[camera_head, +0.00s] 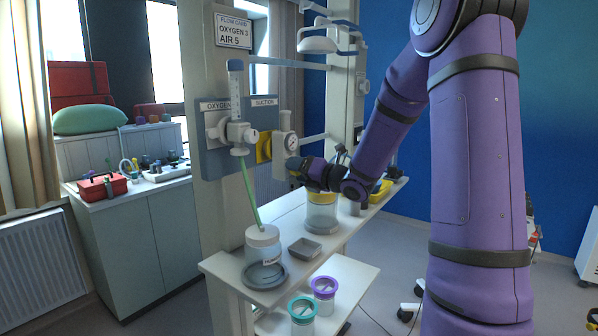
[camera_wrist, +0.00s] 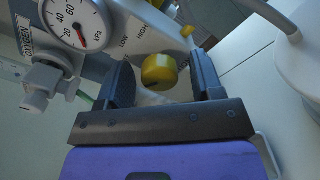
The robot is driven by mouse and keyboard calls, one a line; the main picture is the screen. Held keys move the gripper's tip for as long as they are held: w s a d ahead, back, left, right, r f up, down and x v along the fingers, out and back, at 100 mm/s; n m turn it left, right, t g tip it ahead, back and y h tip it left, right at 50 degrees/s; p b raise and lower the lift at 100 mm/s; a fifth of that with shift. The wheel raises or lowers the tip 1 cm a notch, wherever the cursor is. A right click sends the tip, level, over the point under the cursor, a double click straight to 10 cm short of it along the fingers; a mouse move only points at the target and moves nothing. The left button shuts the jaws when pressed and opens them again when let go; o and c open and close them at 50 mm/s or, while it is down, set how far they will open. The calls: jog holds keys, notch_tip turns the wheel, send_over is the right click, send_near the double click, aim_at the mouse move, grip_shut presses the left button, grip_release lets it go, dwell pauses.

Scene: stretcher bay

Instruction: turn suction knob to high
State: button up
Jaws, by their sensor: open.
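The suction knob (camera_wrist: 158,70) is a round yellow knob below the gauge in the wrist view. LOW and HIGH labels are printed on the grey plate beside it. I cannot make out which setting it points to. My gripper (camera_wrist: 160,62) is open, with one dark finger on each side of the knob and a small gap at each side. In the head view my gripper (camera_head: 300,166) is at the suction panel, just below the gauge (camera_head: 290,142). The knob is hidden there behind my gripper and wrist.
The oxygen flowmeter (camera_head: 238,133) is left of the suction gauge. Below, a shelf (camera_head: 222,264) holds a white-lidded jar (camera_head: 263,240), a grey tray (camera_head: 305,249) and a yellow-lidded canister (camera_head: 322,213) under my wrist.

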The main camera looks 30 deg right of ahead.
jog(key=c, duration=0.9)
